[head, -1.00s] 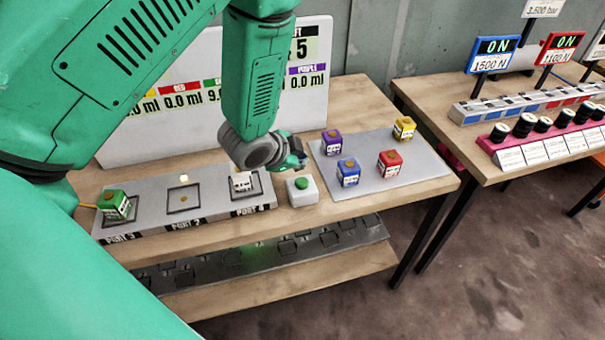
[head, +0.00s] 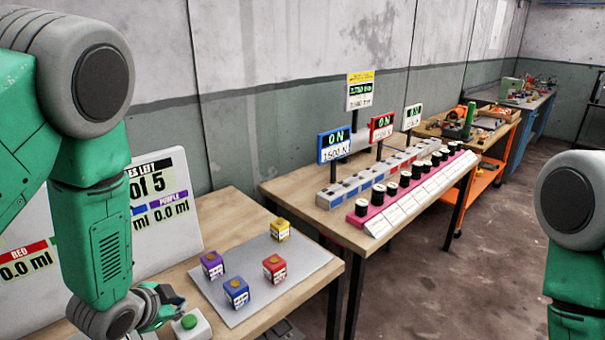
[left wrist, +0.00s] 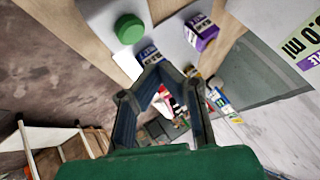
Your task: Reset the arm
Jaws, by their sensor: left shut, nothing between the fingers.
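My left gripper (head: 165,303) is at the lower left of the head view, beside the green button (head: 189,321) on its pale box. Its fingers (left wrist: 160,72) come together in the left wrist view and hold nothing. The green button (left wrist: 129,29) shows there too, beyond the fingertips. On my right side, only an arm link shows at the right edge of the head view; the right gripper is out of frame.
A grey plate (head: 222,308) holds purple (head: 212,265), blue (head: 236,292), red (head: 275,268) and yellow (head: 280,229) cubes. A white display board (head: 165,230) stands behind. A second table (head: 300,200) carries a pink rack (head: 375,222) and small signs. Floor is open at right.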

